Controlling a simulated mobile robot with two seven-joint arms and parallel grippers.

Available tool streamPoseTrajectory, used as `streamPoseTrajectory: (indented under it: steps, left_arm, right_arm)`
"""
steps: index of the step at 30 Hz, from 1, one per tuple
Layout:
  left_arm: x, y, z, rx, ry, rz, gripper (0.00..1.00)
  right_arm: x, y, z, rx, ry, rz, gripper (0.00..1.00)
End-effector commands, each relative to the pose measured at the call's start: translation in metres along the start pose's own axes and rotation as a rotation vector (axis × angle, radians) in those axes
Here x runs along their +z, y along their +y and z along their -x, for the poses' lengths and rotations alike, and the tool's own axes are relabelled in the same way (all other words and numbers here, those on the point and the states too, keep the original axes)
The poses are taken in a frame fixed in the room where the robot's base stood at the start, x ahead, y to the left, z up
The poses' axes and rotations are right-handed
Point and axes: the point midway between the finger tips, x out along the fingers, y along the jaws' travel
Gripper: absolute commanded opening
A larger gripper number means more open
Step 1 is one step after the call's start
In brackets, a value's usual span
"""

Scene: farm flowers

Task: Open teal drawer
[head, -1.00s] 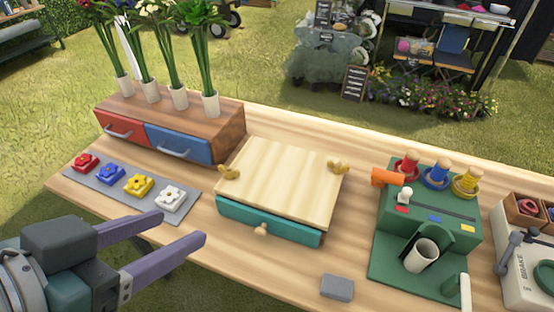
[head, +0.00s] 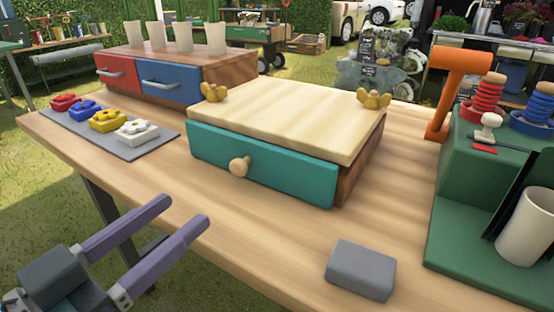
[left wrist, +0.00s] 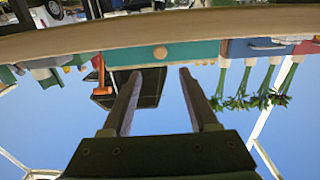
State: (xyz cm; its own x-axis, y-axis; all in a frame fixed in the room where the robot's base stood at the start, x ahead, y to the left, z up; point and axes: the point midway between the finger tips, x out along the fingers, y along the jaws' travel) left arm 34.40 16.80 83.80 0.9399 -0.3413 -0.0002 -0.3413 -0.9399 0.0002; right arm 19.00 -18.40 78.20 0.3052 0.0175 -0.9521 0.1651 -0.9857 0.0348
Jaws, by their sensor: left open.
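The teal drawer (head: 262,165) is shut in the front of a small wooden box with a pale top (head: 285,110). Its round wooden knob (head: 239,166) sticks out at the middle of its face. My left gripper (head: 187,208) is open and empty, in front of the table's edge, to the left of and short of the knob. In the left wrist view, which looks upside down, the teal drawer (left wrist: 190,52) and its knob (left wrist: 160,53) lie straight beyond the open fingers. My right gripper is not in view.
A red drawer (head: 95,73) and a blue drawer (head: 170,80) sit at the back left. A grey mat (head: 105,138) with several coloured flower shapes lies left. A grey block (head: 361,270) lies front right. A green stand (head: 480,225) fills the right side.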

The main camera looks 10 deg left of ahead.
Motion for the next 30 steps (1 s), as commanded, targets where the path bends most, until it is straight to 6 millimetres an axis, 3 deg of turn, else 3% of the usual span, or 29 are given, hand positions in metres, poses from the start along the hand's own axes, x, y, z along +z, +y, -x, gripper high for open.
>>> streamPoseTrajectory:
  steps: [15,21,28,30]
  left_arm:
    - [0.000,0.000,-0.085,0.000,0.003,0.001,0.60]
    - [-0.001,0.000,-0.097,0.000,0.000,-0.001,0.60]
    - [-0.001,0.000,-0.097,0.000,0.000,0.000,0.60]
    - [-0.001,0.000,-0.097,0.000,0.000,0.000,0.52]
  right_arm:
    - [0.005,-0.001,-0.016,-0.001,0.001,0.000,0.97]
    - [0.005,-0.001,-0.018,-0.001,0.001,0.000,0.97]
    - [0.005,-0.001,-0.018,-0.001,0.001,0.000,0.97]
    - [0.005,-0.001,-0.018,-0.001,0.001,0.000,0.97]
